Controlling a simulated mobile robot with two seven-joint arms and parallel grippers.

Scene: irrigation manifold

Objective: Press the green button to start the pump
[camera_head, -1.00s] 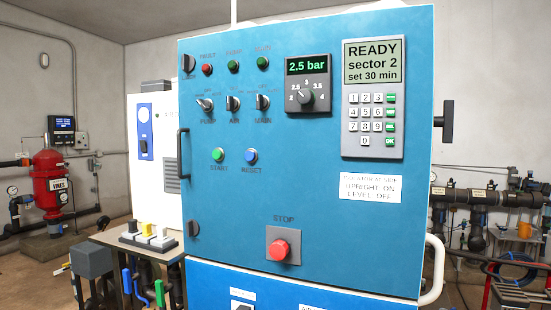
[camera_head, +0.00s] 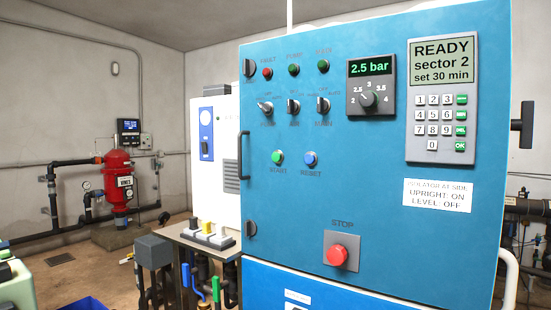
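The green button (camera_head: 278,157), labelled START, sits on the front of the blue control cabinet (camera_head: 290,215), left of centre. A blue RESET button (camera_head: 310,158) is just to its right. The display (camera_head: 443,62) reads "READY, sector 2, set 30 min", and the dial unit (camera_head: 370,86) shows 2.5 bar. A red STOP button (camera_head: 336,255) is lower on the panel. Nothing covers the green button. Neither of my grippers shows in the head view.
A cabinet handle (camera_head: 240,155) is at the left edge and a black side handle (camera_head: 522,125) sticks out at the right. A small table (camera_head: 190,238) with several switches stands left of the cabinet. A red tank (camera_head: 118,187) is at the back left, with open floor before it.

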